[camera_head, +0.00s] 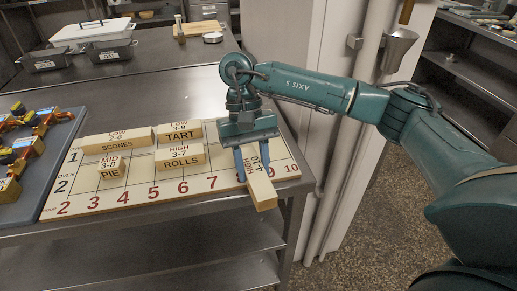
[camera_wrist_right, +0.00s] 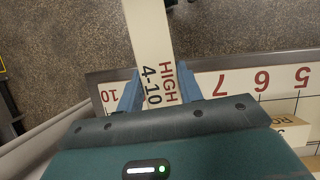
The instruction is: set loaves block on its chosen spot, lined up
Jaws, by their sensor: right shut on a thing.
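My right gripper (camera_head: 254,160) is shut on a long pale block marked "HIGH 4-10" (camera_head: 262,188). Its name is not readable, so I cannot confirm it is the loaves block. The block lies across the numbered board (camera_head: 222,164), near the 9, one end sticking out past the table's front edge. I cannot tell whether it touches the board. In the right wrist view the block (camera_wrist_right: 153,45) runs between the fingers, with the floor beyond its far end. My left gripper is not in view.
The scones block (camera_head: 118,147), tart block (camera_head: 181,139), pie block (camera_head: 110,173) and rolls block (camera_head: 180,163) stand on the board's left half. A blue-grey tray (camera_head: 48,172) with several coloured items lies at the left. A white post (camera_head: 335,130) stands right of the table.

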